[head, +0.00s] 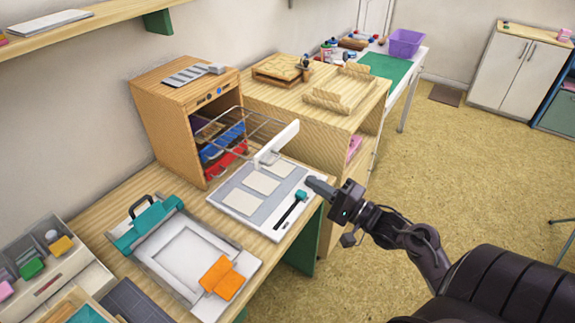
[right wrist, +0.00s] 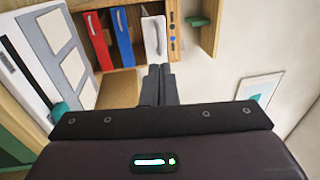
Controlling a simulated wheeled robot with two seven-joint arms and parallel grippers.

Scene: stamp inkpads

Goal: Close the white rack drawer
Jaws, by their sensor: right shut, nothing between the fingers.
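The white rack drawer is pulled out of the wooden cabinet (head: 180,108). Its white front panel (head: 278,144) stands well out from the cabinet, with the wire rack (head: 240,128) stretched behind it. In the right wrist view the white front (right wrist: 153,36) with its handle is beside the blue drawer (right wrist: 122,38) and red drawer (right wrist: 99,40). My right gripper (head: 314,184) is shut and empty, in front of and below the white front in the head view. Its fingers (right wrist: 158,74) point toward the front's lower end in the wrist view; contact is unclear. My left gripper is out of view.
A white board with pale panels (head: 222,194) and a teal-handled tool (head: 301,195) lies below the rack. A teal-clamped frame (head: 160,247) with orange pieces (head: 222,278) is at front left. A wooden bench (head: 263,101) stands behind. Open floor is at right.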

